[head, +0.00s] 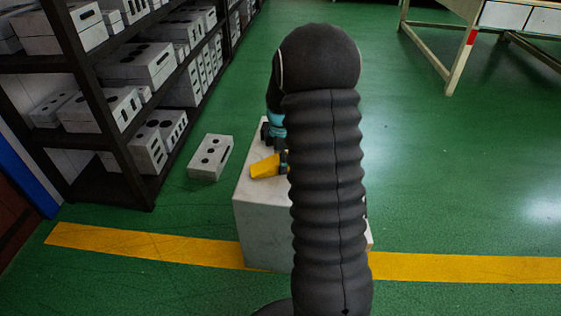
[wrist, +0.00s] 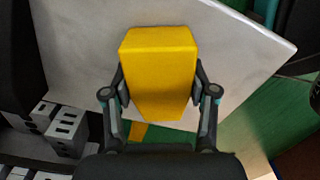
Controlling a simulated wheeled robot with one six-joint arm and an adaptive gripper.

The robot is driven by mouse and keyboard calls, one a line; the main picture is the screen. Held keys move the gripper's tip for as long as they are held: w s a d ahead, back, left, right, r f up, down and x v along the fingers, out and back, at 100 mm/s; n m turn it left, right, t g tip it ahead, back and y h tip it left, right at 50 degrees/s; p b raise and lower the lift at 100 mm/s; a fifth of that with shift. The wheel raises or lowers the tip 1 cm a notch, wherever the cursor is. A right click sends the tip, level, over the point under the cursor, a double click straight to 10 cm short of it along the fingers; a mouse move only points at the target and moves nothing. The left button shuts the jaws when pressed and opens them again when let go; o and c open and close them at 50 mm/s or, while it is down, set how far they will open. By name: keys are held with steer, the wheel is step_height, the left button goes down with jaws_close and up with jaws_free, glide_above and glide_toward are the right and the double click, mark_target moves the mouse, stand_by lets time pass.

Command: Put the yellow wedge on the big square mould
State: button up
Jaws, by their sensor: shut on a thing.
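The yellow wedge (head: 264,168) is at the left part of the top of a large pale square block (head: 262,226). My gripper (head: 280,158) is shut on the wedge. In the wrist view, the wedge (wrist: 158,72) sits between the two fingers of my gripper (wrist: 160,82), with the block's pale flat top (wrist: 80,45) behind it. I cannot tell whether the wedge touches that top or is just above it. My arm hides the right part of the block in the head view. No other thing there shows clearly as a big square mould.
A grey block with round holes (head: 210,157) lies on the green floor left of the pale block. A dark shelf rack (head: 118,150) with several grey blocks stands at the left. A table (head: 447,70) stands at the back right. The floor at the right is clear.

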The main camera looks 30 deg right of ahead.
steer(key=shift+f, duration=0.15)
steer(key=o, duration=1.4)
steer(key=shift+c, duration=0.2)
step_height(320, 180, up, 12)
steer(key=r, duration=0.1)
steer(key=s+a+r+m+t, duration=0.1)
steer(key=s+a+r+m, duration=0.2)
steer(key=s+a+r, duration=0.25)
steer(key=s+a+r+m+t, duration=0.1)
steer(key=s+a+m+t, duration=0.1)
steer(key=s+a+m, duration=0.4)
steer(key=s+a+r+m+t, duration=0.2)
steer(key=s+a+m, duration=0.4)
steer(key=s, duration=1)
steer(key=shift+a+r+t+p, duration=0.2)
steer(key=shift+a+t+p, duration=0.15)
steer(key=shift+a, duration=0.5)
